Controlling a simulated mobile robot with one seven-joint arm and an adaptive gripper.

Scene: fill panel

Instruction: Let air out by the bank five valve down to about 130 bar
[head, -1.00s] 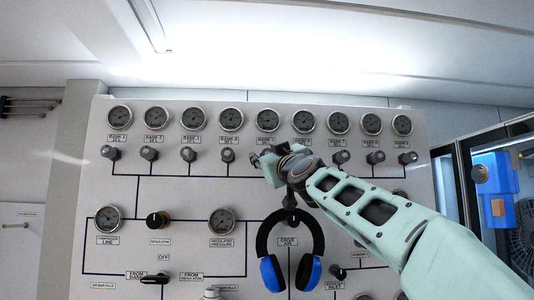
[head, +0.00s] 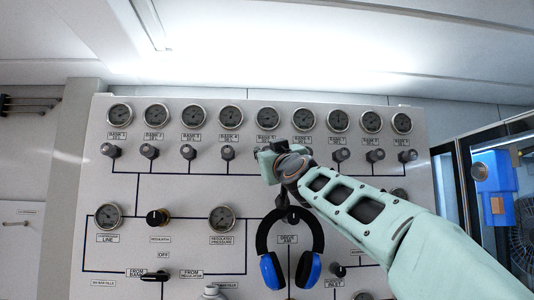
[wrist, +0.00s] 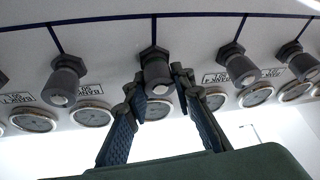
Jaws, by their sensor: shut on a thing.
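The bank five valve knob (wrist: 156,72) is a dark ribbed cylinder in the middle of the wrist view. My gripper (wrist: 158,88) has one blue-padded finger on each side of it and is shut on it. In the head view my gripper (head: 268,158) is below the fifth gauge of the top row and hides this knob.
Similar knobs stand close on both sides, such as the bank four knob (head: 227,154). Blue headphones (head: 292,250) hang on the panel (head: 140,190) below my gripper. A regulator knob (head: 158,217) and larger gauges sit lower left. A blue thing (head: 494,188) stands in a cabinet at right.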

